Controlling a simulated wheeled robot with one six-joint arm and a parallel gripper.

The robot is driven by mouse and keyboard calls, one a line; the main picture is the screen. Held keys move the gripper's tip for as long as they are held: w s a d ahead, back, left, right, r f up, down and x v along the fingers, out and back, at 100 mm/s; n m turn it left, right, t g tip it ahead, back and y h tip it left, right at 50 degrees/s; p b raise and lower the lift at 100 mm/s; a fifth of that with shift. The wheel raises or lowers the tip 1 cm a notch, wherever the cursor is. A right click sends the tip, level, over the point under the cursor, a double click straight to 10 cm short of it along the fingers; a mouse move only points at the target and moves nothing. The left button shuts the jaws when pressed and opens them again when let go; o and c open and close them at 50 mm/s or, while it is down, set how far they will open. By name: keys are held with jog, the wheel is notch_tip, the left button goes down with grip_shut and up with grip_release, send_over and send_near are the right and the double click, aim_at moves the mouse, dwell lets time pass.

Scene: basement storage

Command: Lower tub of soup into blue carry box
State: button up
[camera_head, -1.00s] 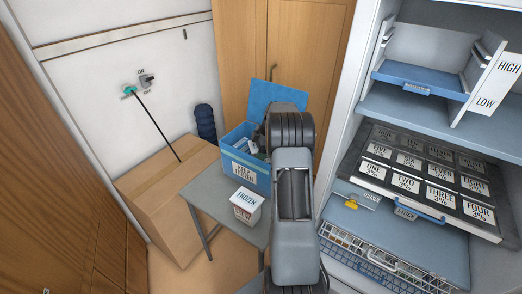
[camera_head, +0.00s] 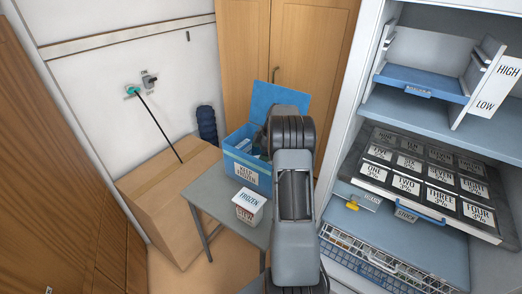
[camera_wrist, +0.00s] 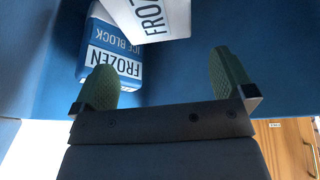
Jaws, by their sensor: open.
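The blue carry box (camera_head: 240,170) stands on the grey table with its lid raised at the back and a "KEEP FROZEN" label on its front. A white tub (camera_head: 248,207) with a "FROZEN" lid and red lettering stands on the table in front of the box. In the wrist view, a white lid-like surface with part of the word "FROZEN" (camera_wrist: 155,18) lies inside the blue walls, beside a blue ice block (camera_wrist: 108,62). My gripper (camera_wrist: 165,78) is open, with nothing between its green fingers, over the box. The head view hides it behind my arm.
A shelf unit with a tray of labelled packs (camera_head: 425,180) stands at the right. Wooden doors (camera_head: 300,50) are behind the box.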

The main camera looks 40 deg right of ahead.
jog(key=shift+y, duration=0.3)
jog(key=d+r, duration=0.1)
jog(key=s+d, duration=0.1)
jog(key=d+r, duration=0.1)
jog(key=shift+s+d+r, duration=0.2)
jog(key=shift+s+r, duration=0.05)
jog(key=shift+r, duration=0.1)
notch_tip(320, 180, up, 10)
jog(key=s, duration=0.1)
jog(key=s+a+f+m+g+h+p, duration=0.15)
jog(key=s+a+f+m, duration=0.3)
jog(key=m, duration=0.75)
jog(key=s+a+r+t+h+p, duration=0.1)
jog(key=s+a+r, duration=0.2)
jog(key=s+a, duration=0.2)
jog(key=s+a+r+m+t+p, duration=0.1)
jog(key=s+a+r, duration=0.2)
jog(key=a, duration=0.8)
jog(key=s+a+r+t+h+p, duration=0.1)
jog(key=s+a+r, duration=0.1)
jog(key=s+a, duration=0.6)
jog(key=shift+a+r+h+p, duration=0.35)
jog(key=shift+a+r, duration=0.05)
jog(key=shift+a, duration=0.1)
